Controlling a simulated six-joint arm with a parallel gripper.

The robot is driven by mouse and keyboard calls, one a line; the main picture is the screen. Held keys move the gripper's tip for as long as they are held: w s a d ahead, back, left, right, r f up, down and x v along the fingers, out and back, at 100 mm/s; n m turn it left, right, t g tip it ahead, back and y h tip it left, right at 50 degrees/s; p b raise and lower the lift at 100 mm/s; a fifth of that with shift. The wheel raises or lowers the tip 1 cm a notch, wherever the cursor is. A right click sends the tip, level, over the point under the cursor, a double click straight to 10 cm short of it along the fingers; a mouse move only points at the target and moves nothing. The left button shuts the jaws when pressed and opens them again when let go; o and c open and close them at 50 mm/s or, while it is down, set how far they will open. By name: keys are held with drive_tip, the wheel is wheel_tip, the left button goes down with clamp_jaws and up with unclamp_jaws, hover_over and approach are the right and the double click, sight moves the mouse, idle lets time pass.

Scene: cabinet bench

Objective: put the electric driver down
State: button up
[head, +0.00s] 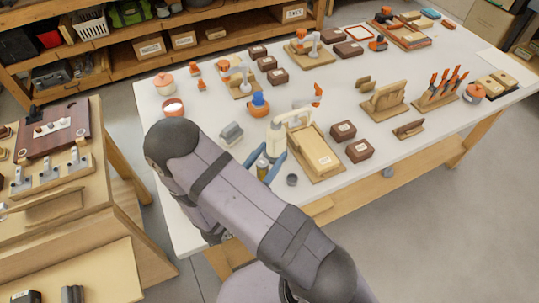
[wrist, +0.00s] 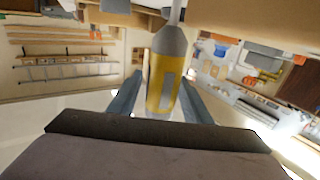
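The electric driver (wrist: 162,80) has a yellow and grey body with a thin shaft at its top. It is upright between the two blue-grey fingers of my gripper (wrist: 160,92) in the wrist view. The fingers lie close along both sides, and my gripper appears shut on it. In the head view, my gripper (head: 265,163) is low over the front left part of the white table, and a small yellow part of the driver (head: 262,171) shows between the fingers. Whether its base touches the table is not clear.
A wooden board (head: 316,152) lies just right of my gripper, with a cream-coloured device (head: 277,137) by it. A small dark cup (head: 292,180) stands close in front. A grey block (head: 231,133) and an orange pot with a blue top (head: 258,106) are behind. Brown boxes (head: 359,150) stand further right.

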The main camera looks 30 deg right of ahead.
drive_tip(key=b+v, duration=0.3)
drive_tip(key=v, duration=0.9)
drive_tip(key=shift+r, duration=0.15)
drive_tip(key=shift+w, duration=0.1)
idle(0.4)
